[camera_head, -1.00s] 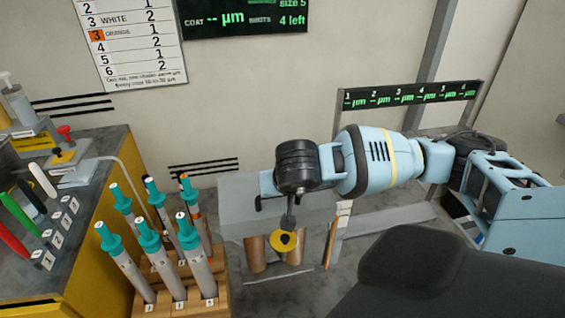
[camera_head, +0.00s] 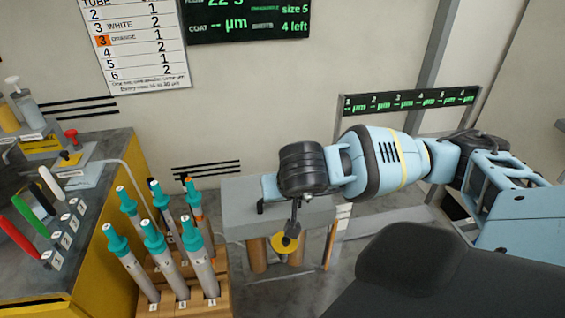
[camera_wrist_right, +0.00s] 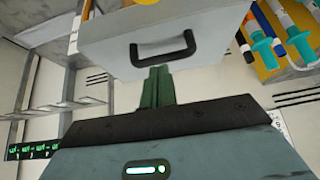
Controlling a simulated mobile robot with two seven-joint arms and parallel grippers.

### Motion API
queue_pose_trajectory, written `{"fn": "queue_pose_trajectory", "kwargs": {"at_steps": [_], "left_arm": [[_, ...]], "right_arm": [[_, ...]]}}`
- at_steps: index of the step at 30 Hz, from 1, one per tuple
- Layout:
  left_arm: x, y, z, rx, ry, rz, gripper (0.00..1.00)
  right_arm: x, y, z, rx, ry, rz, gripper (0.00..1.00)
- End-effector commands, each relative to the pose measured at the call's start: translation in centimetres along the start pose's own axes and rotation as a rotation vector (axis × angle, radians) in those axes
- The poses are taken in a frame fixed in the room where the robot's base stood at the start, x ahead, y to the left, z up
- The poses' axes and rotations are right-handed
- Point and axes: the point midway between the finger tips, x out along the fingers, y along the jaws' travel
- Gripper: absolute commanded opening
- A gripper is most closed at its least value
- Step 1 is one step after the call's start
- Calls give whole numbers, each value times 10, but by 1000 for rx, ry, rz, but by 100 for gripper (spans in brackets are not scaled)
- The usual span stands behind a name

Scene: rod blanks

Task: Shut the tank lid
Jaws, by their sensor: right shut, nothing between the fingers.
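In the right wrist view the grey body (camera_wrist_right: 230,40) carries a black U-shaped handle (camera_wrist_right: 132,55) close to the fingertips. My right gripper (camera_head: 291,240) points down in front of the tank, overlapping a yellow disc (camera_head: 280,246). In the right wrist view the green fingers (camera_wrist_right: 157,72) are together and empty, just below the handle; I cannot tell whether they touch it. My wrist hides part of the tank, and I cannot tell how far the lid is open. My left gripper is out of view.
A wooden rack (camera_head: 160,308) with several teal-capped tubes stands left of the tank. Further left is a yellow bench (camera_head: 110,225) with coloured handles and a red knob (camera_head: 71,134). A display strip (camera_head: 410,100) is behind my right arm.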

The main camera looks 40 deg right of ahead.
Motion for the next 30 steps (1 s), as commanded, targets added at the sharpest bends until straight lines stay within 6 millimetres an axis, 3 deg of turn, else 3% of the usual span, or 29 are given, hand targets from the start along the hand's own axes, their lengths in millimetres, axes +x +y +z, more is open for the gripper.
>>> {"fn": "queue_pose_trajectory", "kwargs": {"at_steps": [4, 11, 30], "left_arm": [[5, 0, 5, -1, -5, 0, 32], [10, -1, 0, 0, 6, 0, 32], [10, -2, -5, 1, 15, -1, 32]], "right_arm": [[-12, 0, 28, -3, 0, -2, 0], [-25, 0, 51, 1, 4, -2, 0], [-28, -3, 63, 11, -25, -15, 0]]}}
